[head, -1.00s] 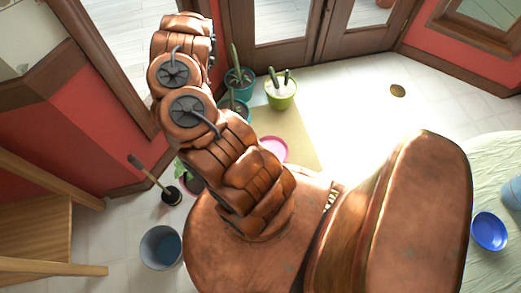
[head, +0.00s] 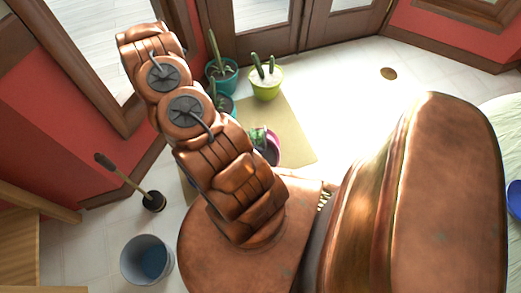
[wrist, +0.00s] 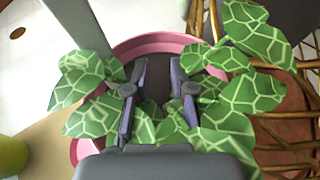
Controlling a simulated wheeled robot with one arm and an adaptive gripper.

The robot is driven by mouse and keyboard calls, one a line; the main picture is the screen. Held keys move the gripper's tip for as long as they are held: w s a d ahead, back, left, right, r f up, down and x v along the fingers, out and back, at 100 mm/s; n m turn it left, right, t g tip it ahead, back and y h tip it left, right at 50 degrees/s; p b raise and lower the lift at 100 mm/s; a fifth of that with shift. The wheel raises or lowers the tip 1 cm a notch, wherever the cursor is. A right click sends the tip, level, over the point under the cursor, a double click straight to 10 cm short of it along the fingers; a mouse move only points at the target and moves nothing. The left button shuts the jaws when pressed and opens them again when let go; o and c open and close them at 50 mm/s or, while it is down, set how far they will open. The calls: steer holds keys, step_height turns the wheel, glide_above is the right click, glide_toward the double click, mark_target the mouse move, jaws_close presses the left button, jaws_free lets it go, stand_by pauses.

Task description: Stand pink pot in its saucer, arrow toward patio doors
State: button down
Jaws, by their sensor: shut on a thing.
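The pink pot (wrist: 150,42) is in the wrist view, its rim arching behind green patterned leaves. My gripper (wrist: 158,92) reaches into the foliage over the pot and is shut on it; leaves hide the contact. A pink edge, apparently the saucer (wrist: 84,150), shows at the lower left, partly hidden by leaves and my gripper. In the head view, leaves and a pink edge show beside my arm on the tan mat; my arm hides much there. I cannot tell whether the pot touches the saucer. No arrow is visible. The patio doors (head: 303,25) are at the top.
A lime-green pot (head: 265,90) and a teal pot (head: 222,75) with cacti stand near the doors. The tan mat (head: 290,135) lies under the work area. A grey bucket (head: 130,265) and a brush in a dark holder (head: 153,201) stand left. White floor right of the mat is clear.

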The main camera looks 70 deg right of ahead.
steer(key=d+f+n+h+b, duration=0.1)
steer(key=f, duration=0.1)
steer(key=d+f+n+t+h+b, duration=0.1)
steer(key=d+n+h+b, duration=0.1)
steer(key=d+f+n+h+b, duration=0.1)
steer(key=d+f+b, duration=0.1)
steer(key=shift+s+d+f+n+t+h, duration=0.2)
steer(key=shift+s+f+n+t+h, duration=0.1)
steer(key=shift+s+t+h, duration=0.1)
steer(key=w+d+f+n+t+h+b, duration=0.25)
steer(key=f+n+t+b, duration=0.3)
steer(key=f, duration=0.45)
steer(key=w+d+f+n+t+h+b, duration=0.2)
steer(key=d+f+n+t+h+b, duration=0.15)
steer(key=f+b, duration=0.45)
steer(key=w+d+f+b, duration=0.2)
steer(key=d+f+b, duration=0.1)
steer(key=d+b, duration=0.2)
steer(key=w+d+f+b, duration=0.2)
steer(key=d+b, duration=0.4)
steer(key=d, duration=0.3)
steer(key=shift+w+d+f+n+b, duration=0.15)
steer(key=shift+w+f+n+b, duration=0.2)
steer(key=shift+f, duration=0.3)
steer(key=c, duration=1)
jaws_free()
